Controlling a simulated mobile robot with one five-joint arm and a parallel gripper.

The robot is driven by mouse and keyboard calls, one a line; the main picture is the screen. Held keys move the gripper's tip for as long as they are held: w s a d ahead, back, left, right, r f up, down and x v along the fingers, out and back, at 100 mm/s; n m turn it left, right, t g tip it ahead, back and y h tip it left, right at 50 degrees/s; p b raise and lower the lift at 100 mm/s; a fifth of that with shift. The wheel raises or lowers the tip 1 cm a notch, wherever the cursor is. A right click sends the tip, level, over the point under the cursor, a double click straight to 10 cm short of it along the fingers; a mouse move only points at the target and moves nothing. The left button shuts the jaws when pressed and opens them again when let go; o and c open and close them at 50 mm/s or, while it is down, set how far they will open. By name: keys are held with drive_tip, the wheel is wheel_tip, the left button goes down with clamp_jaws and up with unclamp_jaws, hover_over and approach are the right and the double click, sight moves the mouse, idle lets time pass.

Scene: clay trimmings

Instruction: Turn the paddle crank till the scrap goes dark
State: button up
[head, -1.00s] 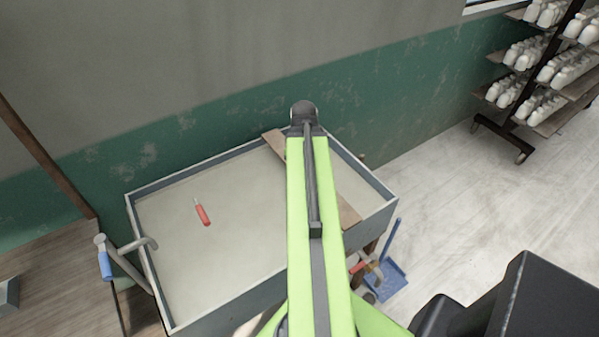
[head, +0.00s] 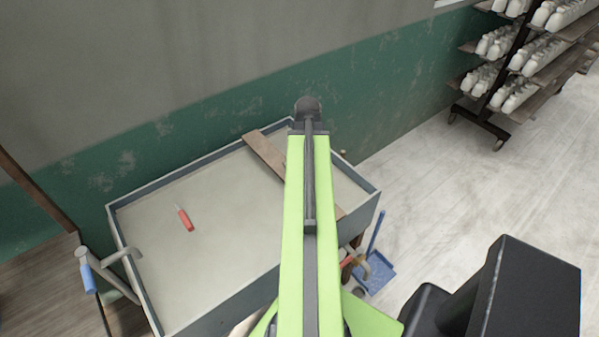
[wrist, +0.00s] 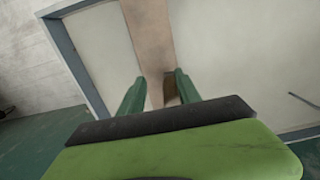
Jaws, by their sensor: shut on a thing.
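A wide grey-rimmed tub (head: 150,184) holds a flat layer of pale beige scrap (head: 215,195). A brown wooden board (head: 262,153) lies across it; my arm covers its middle in the head view. My gripper (wrist: 159,88) shows in the wrist view, its two green fingers closed on the board's narrow end or a brown piece there (wrist: 155,88); I cannot tell which. In the head view the gripper is hidden behind my arm. A grey bent pipe with a blue grip (head: 88,278) stands at the tub's left; I cannot tell if it is the crank.
A red-handled tool (head: 185,220) lies on the scrap. A blue dustpan (head: 377,270) is on the floor right of the tub. A rack of white bottles (head: 500,70) stands at the back right.

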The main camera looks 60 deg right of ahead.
drive_tip(key=shift+w+d, duration=0.1)
drive_tip(key=shift+d, duration=0.5)
clamp_jaws()
drive_tip(key=shift+w+d, duration=0.1)
drive_tip(key=shift+d, duration=1.85)
drive_tip(key=shift+c, duration=1.7)
unclamp_jaws()
drive_tip(key=shift+w+a, duration=0.1)
drive_tip(key=shift+o, duration=0.4)
drive_tip(key=w+d, duration=0.2)
drive_tip(key=d, duration=0.1)
drive_tip(key=shift+d+f, duration=0.1)
drive_tip(key=shift+w+d, duration=0.15)
clamp_jaws()
drive_tip(key=w+d, duration=0.1)
drive_tip(key=w, duration=0.2)
drive_tip(key=shift+d, duration=0.35)
